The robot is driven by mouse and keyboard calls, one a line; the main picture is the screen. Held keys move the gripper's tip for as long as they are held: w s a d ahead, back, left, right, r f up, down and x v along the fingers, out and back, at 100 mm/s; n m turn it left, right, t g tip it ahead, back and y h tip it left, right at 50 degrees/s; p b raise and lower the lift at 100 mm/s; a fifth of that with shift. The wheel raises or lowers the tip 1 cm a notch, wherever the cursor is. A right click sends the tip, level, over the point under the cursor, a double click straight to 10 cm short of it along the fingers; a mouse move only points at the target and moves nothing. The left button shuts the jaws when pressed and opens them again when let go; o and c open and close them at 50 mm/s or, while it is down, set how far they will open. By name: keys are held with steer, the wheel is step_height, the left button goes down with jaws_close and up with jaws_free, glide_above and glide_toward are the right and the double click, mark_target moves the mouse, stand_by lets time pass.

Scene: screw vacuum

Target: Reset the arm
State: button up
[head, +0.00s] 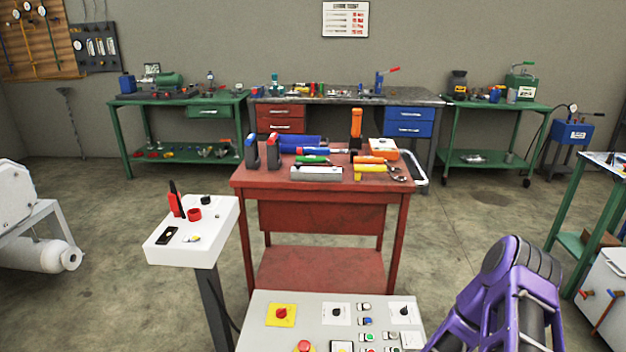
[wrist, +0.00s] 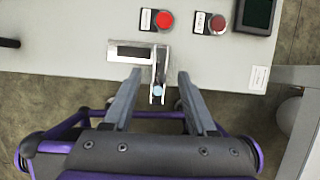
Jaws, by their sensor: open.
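My gripper (wrist: 155,95) shows in the wrist view with its two grey fingers spread apart. It is open, with nothing held between the fingers. Below the fingertips is a pale grey panel, with a white-metal bracket or lever (wrist: 158,85) ending in a small bluish tip between the fingers. I cannot tell whether the fingers touch it. In the head view my purple arm is at the lower right, and the gripper's fingers are out of the picture.
A grey control panel (head: 262,335) with knobs and buttons stands in front. In the wrist view, two red buttons (wrist: 162,19) (wrist: 217,23) and a dark screen (wrist: 258,14) are near. A white pedestal (head: 215,232) and a red tool table (head: 270,182) stand beyond. Open floor lies around them.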

steer(key=p+v, duration=0.5)
steer(key=v, duration=1.2)
steer(key=b+x, duration=0.5)
steer(key=x, duration=1.3)
steer(key=shift+f, duration=0.2)
steer(key=shift+a+r+m, duration=0.2)
steer(key=shift+r+m, duration=0.1)
steer(key=shift+m, duration=0.1)
steer(key=shift+w+a+m+h, duration=0.15)
steer(key=shift+m+h, duration=0.25)
steer(key=shift+m, duration=0.45)
steer(key=shift+w+a+m+h, duration=0.15)
steer(key=shift+m+h, duration=0.25)
steer(key=shift+m, duration=0.45)
